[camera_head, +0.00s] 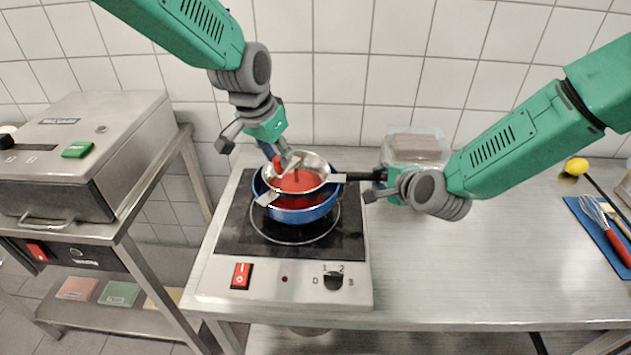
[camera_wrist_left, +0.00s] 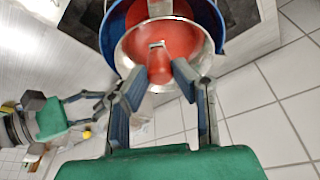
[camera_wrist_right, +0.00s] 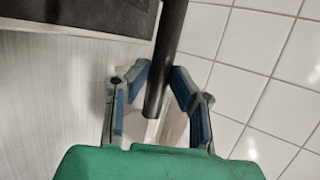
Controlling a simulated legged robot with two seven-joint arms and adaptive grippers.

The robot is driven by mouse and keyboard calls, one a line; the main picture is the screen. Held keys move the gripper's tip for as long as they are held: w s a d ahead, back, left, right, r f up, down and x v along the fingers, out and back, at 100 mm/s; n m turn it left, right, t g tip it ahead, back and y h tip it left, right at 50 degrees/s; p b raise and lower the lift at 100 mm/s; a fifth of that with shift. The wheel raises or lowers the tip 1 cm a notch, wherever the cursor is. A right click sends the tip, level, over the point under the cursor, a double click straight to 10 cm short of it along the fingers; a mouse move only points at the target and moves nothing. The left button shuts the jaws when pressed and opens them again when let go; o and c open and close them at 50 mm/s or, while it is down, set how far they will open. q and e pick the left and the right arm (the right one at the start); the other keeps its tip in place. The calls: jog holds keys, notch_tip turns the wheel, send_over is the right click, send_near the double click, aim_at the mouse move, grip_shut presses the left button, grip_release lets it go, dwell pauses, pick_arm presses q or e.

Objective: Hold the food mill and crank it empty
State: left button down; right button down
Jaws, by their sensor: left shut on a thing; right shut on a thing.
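The silver food mill (camera_head: 323,168) sits over the blue pot (camera_head: 302,216) on the hob, with red contents in its bowl. The contents also show in the left wrist view (camera_wrist_left: 184,42). My left gripper (camera_head: 279,158) comes from above and is shut on the red crank knob (camera_wrist_left: 159,69) over the bowl. My right gripper (camera_head: 378,182) is shut on the mill's black handle (camera_head: 354,177), to the right of the bowl. The handle runs between its fingers in the right wrist view (camera_wrist_right: 170,40). The inside of the pot is mostly hidden by the mill.
The hob (camera_head: 285,290) has a red switch and a black knob in front. A clear container (camera_head: 418,146) stands behind my right gripper. The steel counter between is clear.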

pick_arm(q)
jog(key=shift+w+a, duration=0.15)
jog(key=shift+a, duration=0.25)
jog(key=shift+w+a, duration=0.9)
jog(key=shift+w, duration=0.3)
jog(key=w, duration=0.3)
jog(key=shift+a, duration=0.1)
jog(key=shift+w, duration=0.1)
